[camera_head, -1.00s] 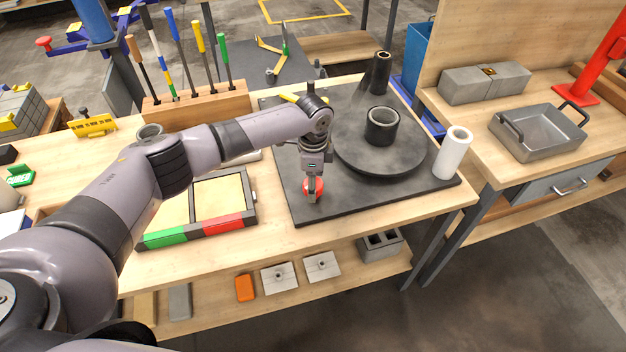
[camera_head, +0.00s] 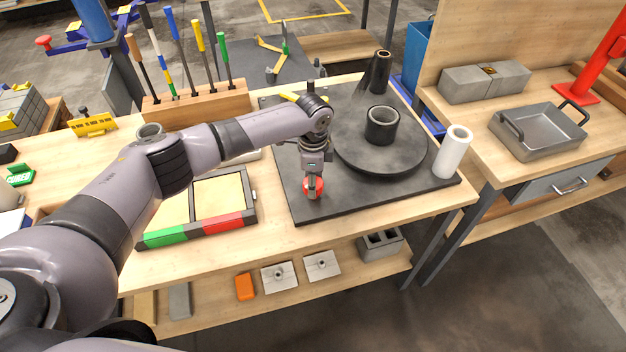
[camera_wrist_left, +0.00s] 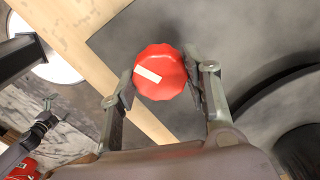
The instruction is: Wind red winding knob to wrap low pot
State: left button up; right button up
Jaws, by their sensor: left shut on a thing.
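The red winding knob (camera_head: 320,184) stands near the front of a black base plate (camera_head: 345,198) on the workbench. My left gripper (camera_head: 313,189) points down over it and is shut on it. In the left wrist view the scalloped knob (camera_wrist_left: 160,71), with a pale stripe on top, sits between the two fingers of my left gripper (camera_wrist_left: 162,84). The low dark pot (camera_head: 382,128) stands upright on the round dark turntable (camera_head: 365,160), behind and right of the knob. No wrap shows on the pot. My right gripper is not in view.
A white roll (camera_head: 453,153) stands at the plate's right edge. A taller dark tube (camera_head: 380,72) is behind the pot. A framed sand tray (camera_head: 222,195) lies left of the plate, with a tool rack (camera_head: 195,105) behind it. A metal pan (camera_head: 538,135) sits on the right bench.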

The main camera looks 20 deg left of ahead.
pick_arm(q)
jog(key=shift+r+n+p, duration=0.1)
jog(key=shift+n+p, duration=0.3)
jog(key=shift+p, duration=0.15)
jog(key=shift+r+n+p, duration=0.1)
jog(key=shift+n+p, duration=0.85)
jog(key=shift+n, duration=0.05)
jog(key=n+p, duration=0.2)
jog(key=n, duration=0.1)
jog(key=shift+n+p, duration=0.65)
jog(key=shift+n, duration=0.25)
jog(key=o, duration=1.2)
jog(key=shift+f, duration=0.2)
jog(key=shift+c, duration=0.2)
